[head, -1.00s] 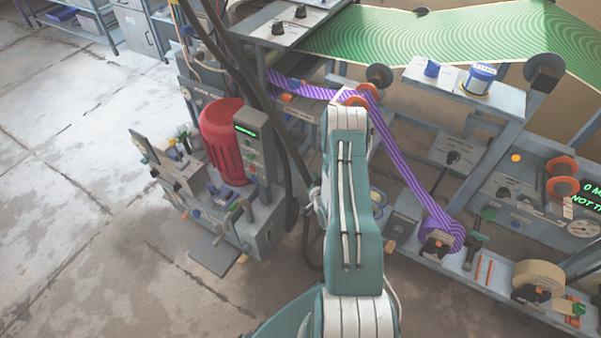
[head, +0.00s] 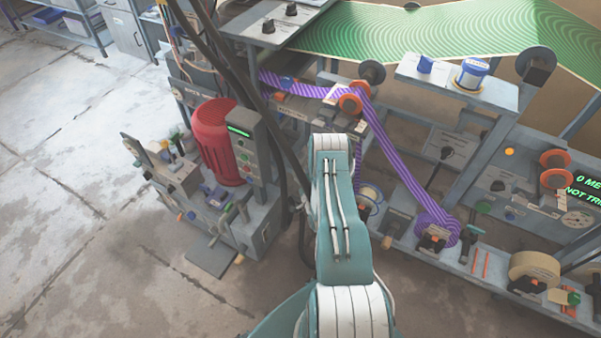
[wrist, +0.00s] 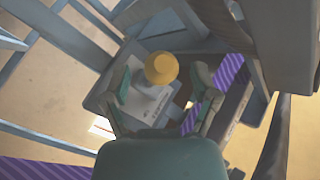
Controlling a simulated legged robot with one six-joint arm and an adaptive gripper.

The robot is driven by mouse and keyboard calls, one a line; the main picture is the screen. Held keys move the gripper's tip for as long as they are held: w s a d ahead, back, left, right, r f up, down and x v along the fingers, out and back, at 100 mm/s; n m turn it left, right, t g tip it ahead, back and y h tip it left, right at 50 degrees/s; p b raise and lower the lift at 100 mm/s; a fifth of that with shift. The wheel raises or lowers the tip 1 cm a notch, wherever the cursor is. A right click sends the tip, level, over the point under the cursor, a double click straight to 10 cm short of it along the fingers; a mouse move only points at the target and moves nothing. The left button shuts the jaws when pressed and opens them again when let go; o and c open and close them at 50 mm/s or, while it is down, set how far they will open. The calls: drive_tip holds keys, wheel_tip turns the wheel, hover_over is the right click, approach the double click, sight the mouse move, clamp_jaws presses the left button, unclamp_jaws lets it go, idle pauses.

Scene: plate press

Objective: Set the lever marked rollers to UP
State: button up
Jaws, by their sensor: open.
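In the wrist view a round yellow knob (wrist: 161,68) stands on a pale stalk over a white plate (wrist: 150,104) with dark lettering too small to read. I cannot tell whether this is the lever marked rollers. My gripper (wrist: 163,82) is open, with one finger on each side of the knob and a gap to both. I see no contact. In the head view my arm hides the gripper and the knob.
A purple striped web (head: 400,170) runs over orange-flanged rollers (head: 352,100) down to a lower roll. It passes close beside the right finger in the wrist view (wrist: 230,72). A red motor (head: 218,140) stands at left. Clear floor (head: 70,170) lies further left.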

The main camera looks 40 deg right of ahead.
drive_tip(key=shift+x, duration=0.85)
clamp_jaws()
